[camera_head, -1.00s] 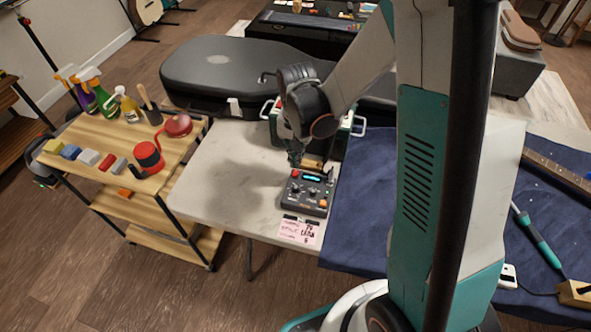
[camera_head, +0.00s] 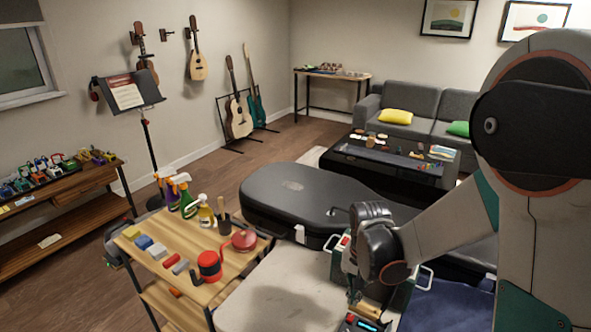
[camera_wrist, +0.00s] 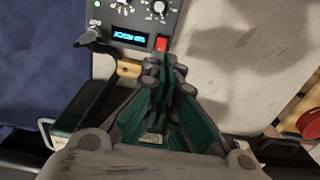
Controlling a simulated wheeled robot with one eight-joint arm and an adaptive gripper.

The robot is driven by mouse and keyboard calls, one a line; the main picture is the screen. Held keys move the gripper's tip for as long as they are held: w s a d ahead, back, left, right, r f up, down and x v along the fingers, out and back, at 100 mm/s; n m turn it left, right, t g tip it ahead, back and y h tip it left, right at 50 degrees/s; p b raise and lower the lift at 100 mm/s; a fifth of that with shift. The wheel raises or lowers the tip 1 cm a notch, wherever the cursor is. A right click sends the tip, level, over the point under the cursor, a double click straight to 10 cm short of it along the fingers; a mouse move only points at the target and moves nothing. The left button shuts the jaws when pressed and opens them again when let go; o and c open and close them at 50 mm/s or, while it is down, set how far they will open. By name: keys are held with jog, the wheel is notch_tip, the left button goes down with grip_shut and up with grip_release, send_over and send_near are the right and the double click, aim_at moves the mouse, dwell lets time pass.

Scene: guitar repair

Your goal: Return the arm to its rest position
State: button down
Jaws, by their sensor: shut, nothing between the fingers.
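My gripper (camera_wrist: 165,62) is shut and empty in the wrist view. Its teal fingers point at the near edge of a dark grey device (camera_wrist: 178,14) with knobs, a lit blue display and a red button. The fingertips look close to the red button; I cannot tell whether they touch it. In the head view my gripper (camera_head: 354,296) points down, just above the device (camera_head: 362,321), which is mostly cut off by the bottom edge. My arm comes in from the right.
A green case (camera_head: 418,279) with light handles stands behind the gripper. A black guitar case (camera_head: 275,197) lies beyond it. A wooden cart (camera_head: 150,270) with spray bottles and a red pot (camera_head: 209,265) stands left. The pale table (camera_head: 270,300) left of the gripper is bare.

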jog(key=s+r+n+t, duration=0.7)
jog(key=s+r, duration=0.8)
jog(key=r, duration=0.4)
jog(key=shift+r, duration=0.25)
